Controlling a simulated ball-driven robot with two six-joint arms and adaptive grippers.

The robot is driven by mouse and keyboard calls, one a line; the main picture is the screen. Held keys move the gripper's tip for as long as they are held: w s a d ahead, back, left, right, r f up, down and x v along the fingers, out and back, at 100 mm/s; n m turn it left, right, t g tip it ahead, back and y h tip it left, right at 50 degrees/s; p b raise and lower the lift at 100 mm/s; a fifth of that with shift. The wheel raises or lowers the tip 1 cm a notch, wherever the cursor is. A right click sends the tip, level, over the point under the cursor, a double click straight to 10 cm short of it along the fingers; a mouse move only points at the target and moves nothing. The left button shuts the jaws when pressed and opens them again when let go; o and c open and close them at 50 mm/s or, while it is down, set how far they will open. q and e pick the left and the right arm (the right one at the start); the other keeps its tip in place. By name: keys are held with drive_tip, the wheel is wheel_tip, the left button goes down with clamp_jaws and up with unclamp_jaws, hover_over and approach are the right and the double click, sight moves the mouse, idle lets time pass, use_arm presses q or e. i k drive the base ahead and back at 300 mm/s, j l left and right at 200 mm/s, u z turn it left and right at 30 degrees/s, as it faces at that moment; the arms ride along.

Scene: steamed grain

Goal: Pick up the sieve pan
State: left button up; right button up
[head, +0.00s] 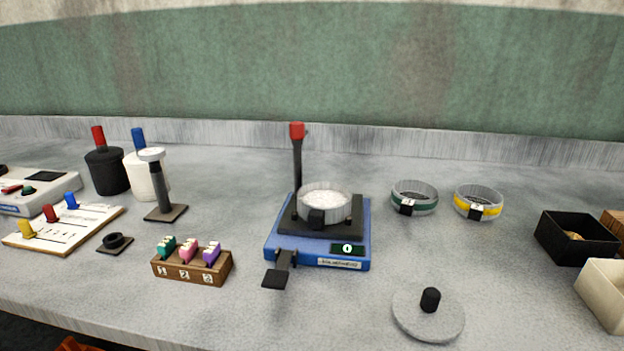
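A round metal pan (324,201) with white grainy contents sits level on the dark plate of a blue device (368,232). A small black block shows on the pan's front. Two similar round metal rings stand to the right, one with a green band (414,199) and one with a yellow band (479,203); each has a small numbered tag. I cannot tell from looks alone which of these is called the sieve pan. Neither of my grippers is in view, and nothing touches the pan from outside the device.
The device has a red-topped upright lever (297,150) behind and a black front pedal (276,279). A round lid with black knob (428,318) lies front right. Boxes (577,240) stand far right. A wooden block with coloured clips (192,268) stands left.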

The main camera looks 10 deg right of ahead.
sight(320, 204)
drive_tip(key=z, duration=1.85)
drive_tip(key=u, duration=1.55)
drive_tip(key=k+l+u, duration=0.85)
drive_tip(key=k, duration=0.25)
